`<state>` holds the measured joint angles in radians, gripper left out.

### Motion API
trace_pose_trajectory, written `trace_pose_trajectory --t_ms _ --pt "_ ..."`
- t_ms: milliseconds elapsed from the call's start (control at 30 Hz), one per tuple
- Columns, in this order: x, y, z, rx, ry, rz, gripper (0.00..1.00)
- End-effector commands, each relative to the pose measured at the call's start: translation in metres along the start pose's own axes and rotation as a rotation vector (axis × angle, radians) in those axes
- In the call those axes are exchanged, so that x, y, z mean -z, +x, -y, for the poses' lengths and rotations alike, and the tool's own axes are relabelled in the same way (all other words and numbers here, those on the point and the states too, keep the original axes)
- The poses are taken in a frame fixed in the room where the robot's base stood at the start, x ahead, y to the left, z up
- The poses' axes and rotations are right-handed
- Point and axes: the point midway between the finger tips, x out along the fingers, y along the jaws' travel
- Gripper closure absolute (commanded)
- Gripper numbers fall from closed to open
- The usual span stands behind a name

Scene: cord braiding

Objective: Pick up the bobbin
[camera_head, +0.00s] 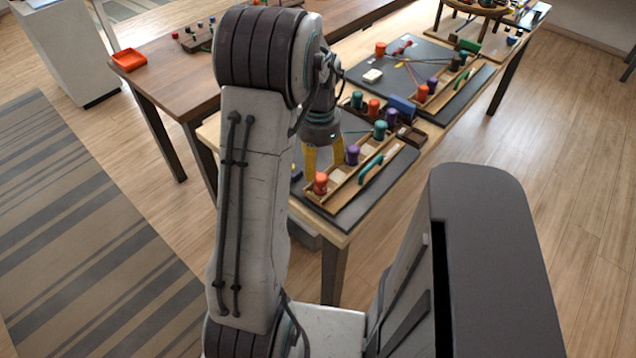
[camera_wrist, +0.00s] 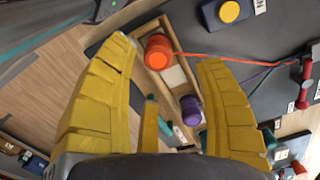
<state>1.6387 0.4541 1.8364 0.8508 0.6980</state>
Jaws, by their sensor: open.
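My gripper (camera_head: 323,166) has yellow fingers and is open above the near end of the work table. In the wrist view my gripper (camera_wrist: 168,55) has its fingers spread wide with nothing held. An orange bobbin (camera_wrist: 158,51) shows between the fingertips, sitting upright in a wooden rack (camera_wrist: 179,75). A purple bobbin (camera_wrist: 191,108) stands farther along the rack, near the right finger. In the head view the orange bobbin (camera_head: 321,184) is at the rack's near end, with the purple bobbin (camera_head: 352,155) and a teal bobbin (camera_head: 380,130) behind it.
Orange and purple cords run right from the rack over a dark mat in the wrist view, towards red pegs (camera_wrist: 303,86). A yellow disc (camera_wrist: 229,11) lies nearby. A second rack (camera_head: 448,90) with bobbins stands farther back. An orange tray (camera_head: 129,60) sits on the brown table.

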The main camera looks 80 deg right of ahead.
Motion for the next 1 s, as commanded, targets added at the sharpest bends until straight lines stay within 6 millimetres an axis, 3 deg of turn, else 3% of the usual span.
trace_pose_trajectory --t_ms 467,800,1000 --pt "0.0 0.029 -0.002 -0.003 0.052 0.003 0.38" --pt "0.002 0.066 -0.004 -0.002 0.051 0.002 0.38" --pt "0.002 0.074 -0.003 -0.001 0.051 0.001 0.38"
